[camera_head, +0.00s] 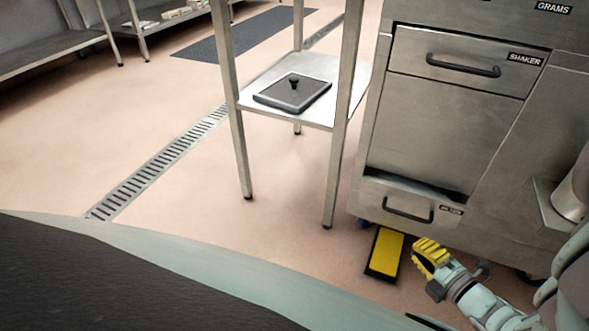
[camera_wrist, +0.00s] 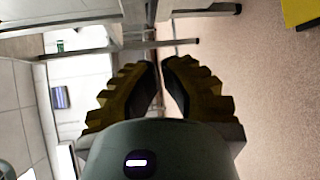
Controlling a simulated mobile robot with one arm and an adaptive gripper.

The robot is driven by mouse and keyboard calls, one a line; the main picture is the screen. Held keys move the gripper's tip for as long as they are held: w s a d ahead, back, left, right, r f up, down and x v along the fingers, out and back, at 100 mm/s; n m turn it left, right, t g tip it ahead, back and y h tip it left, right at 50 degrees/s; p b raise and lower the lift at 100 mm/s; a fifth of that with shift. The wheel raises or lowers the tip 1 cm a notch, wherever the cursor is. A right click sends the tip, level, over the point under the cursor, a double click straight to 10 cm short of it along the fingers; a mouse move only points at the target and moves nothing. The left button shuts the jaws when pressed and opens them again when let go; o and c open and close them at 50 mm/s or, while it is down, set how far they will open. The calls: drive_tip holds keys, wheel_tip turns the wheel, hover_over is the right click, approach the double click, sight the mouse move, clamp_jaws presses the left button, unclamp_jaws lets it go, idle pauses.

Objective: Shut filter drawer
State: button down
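The low drawer (camera_head: 400,207) at the foot of the steel machine, which I take for the filter drawer, has a dark bar handle (camera_head: 407,213) and a small label too blurred to read. It stands out a little, with a dark gap above its front. My gripper (camera_head: 424,244), with yellow ribbed fingers, is in front of and below the drawer, to the right of the handle and apart from it. In the wrist view my gripper's fingertips (camera_wrist: 161,64) are nearly together, with nothing between them.
A closed drawer marked SHAKER (camera_head: 458,70) is above. A yellow plate with a black edge (camera_head: 386,254) lies on the floor by my gripper. A steel table (camera_head: 268,77) bearing a dark lidded tray (camera_head: 292,95) stands left of the machine. Open floor (camera_head: 190,200) lies farther left.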

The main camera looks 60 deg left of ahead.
sight(411, 216)
drive_tip(key=w+d+r+m+t+y, duration=0.2)
drive_tip(key=d+r, duration=0.2)
drive_tip(key=b+x, duration=0.1)
drive_tip(key=x, duration=0.3)
drive_tip(key=w+b+x, duration=0.1)
drive_tip(key=x, duration=0.3)
drive_tip(key=b+x, duration=0.2)
drive_tip(key=x, duration=0.2)
drive_tip(key=shift+w+a+f, duration=0.15)
drive_tip(key=shift+w+f, duration=0.05)
drive_tip(key=shift+f, duration=0.05)
drive_tip(key=shift+w+a+r, duration=0.25)
drive_tip(key=shift+w, duration=0.3)
drive_tip(key=shift+m+b, duration=0.3)
drive_tip(key=shift+b, duration=0.1)
